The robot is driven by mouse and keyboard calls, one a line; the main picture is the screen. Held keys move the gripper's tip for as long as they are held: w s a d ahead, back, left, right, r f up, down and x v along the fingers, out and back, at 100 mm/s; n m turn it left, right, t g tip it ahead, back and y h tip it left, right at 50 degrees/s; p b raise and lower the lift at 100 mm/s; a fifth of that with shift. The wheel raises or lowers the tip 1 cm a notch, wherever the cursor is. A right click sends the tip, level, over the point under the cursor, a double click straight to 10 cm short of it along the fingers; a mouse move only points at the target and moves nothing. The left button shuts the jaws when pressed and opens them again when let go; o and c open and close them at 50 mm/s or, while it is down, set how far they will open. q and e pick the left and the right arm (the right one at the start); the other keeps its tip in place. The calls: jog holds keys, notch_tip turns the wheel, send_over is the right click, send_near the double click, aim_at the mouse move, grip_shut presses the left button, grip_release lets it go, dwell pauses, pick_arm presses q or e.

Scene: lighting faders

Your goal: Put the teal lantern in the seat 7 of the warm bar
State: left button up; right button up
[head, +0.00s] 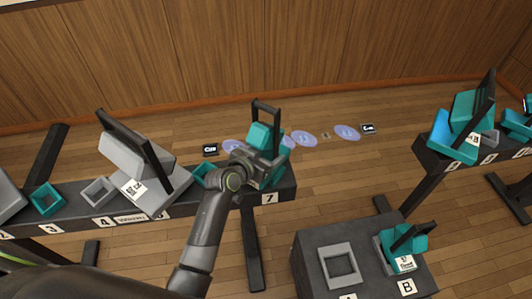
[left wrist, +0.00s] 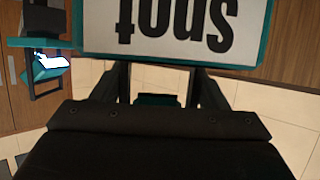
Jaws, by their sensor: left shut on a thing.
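The teal lantern (head: 259,137) with a black handle is held by my left gripper (head: 262,166) at the right end of the warm bar (head: 180,209), by the number 7 label (head: 269,198). My gripper is shut on it and covers its lower part. I cannot tell whether its base rests in seat 7 or hangs just above it. In the left wrist view, the held lantern (left wrist: 262,25) shows a white label reading "spot" upside down, close in front of the fingers (left wrist: 160,85). My right gripper is not in view.
A large grey lantern (head: 128,155) stands left of my gripper on the bar. A grey square frame (head: 98,191) and a teal one (head: 47,199) sit further left. A dark box (head: 315,238) with a teal lantern (head: 408,247) at B stands front right. Another bar (head: 432,158) stands far right.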

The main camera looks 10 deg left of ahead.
pick_arm(q)
jog(key=o, duration=1.7)
jog(key=v, duration=1.2)
jog(key=shift+r, duration=0.15)
